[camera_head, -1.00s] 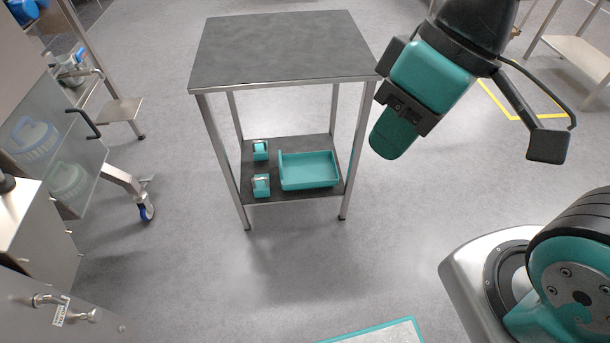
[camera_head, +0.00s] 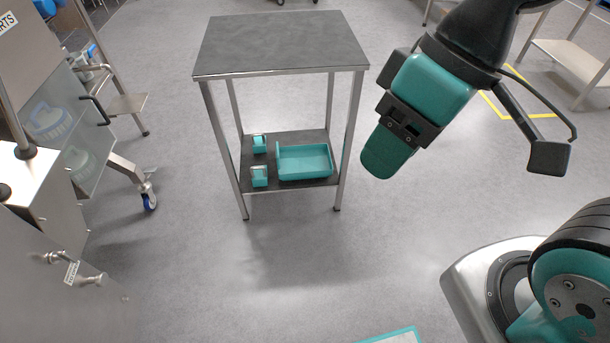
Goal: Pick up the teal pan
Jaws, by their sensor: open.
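The teal pan (camera_head: 305,170) is a shallow rectangular tray. It lies on the lower shelf (camera_head: 290,186) of a small metal table, on the shelf's right side, below the grey tabletop. My gripper (camera_head: 385,152) is at the upper right, on my teal and black arm. It points down and left, to the right of the table and apart from the pan. It appears empty, and the gap between its fingers is hard to see from this angle.
Two small teal items (camera_head: 259,176) stand left of the pan on the shelf. The grey tabletop (camera_head: 283,42) covers the shelf from above, with metal legs (camera_head: 225,160) at its corners. Steel machinery (camera_head: 50,250) stands at the left. The floor in front is clear.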

